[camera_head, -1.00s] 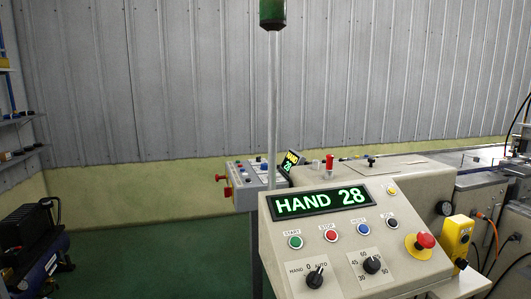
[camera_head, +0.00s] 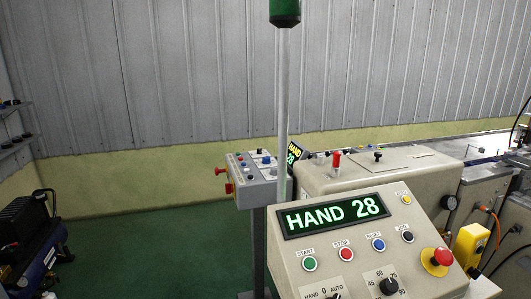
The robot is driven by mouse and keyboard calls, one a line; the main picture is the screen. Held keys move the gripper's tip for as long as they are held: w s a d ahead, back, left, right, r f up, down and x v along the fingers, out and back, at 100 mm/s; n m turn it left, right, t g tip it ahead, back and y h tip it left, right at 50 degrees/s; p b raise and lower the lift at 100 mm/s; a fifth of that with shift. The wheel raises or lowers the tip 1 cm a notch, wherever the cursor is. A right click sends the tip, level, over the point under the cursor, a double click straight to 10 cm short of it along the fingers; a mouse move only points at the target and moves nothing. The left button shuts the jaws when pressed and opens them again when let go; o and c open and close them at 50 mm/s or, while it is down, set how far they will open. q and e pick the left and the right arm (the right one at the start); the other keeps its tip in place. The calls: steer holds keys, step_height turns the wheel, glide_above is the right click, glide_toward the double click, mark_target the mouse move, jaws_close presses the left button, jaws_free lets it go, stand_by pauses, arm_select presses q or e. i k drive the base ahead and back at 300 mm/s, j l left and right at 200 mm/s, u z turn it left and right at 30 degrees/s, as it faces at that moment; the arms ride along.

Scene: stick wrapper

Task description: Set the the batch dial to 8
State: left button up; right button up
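A slanted beige control panel (camera_head: 345,235) stands in the lower right of the head view. A black dial (camera_head: 388,286) with a scale showing 45, 60 and 90 sits low on the panel. A HAND-0-AUTO selector (camera_head: 334,296) is cut off by the bottom edge. I cannot make out a dial labelled batch. A smaller grey panel (camera_head: 254,176) behind has several small buttons and knobs, too small to read. Neither gripper is in view.
A red emergency stop (camera_head: 441,258) sits at the panel's right, beside a yellow box (camera_head: 470,244). A grey pole (camera_head: 283,110) with a green lamp (camera_head: 285,12) rises behind the panel. Green floor (camera_head: 150,250) is open at left. A black machine (camera_head: 30,245) stands at far left.

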mark_target(266, 159)
steer(key=i+j, duration=0.5)
steer(key=i, duration=0.25)
steer(key=i+j+z, duration=0.15)
steer(key=i+j, duration=0.4)
steer(key=i, duration=0.2)
steer(key=i+j, duration=0.6)
steer(key=i, duration=0.15)
steer(key=l+z, duration=0.05)
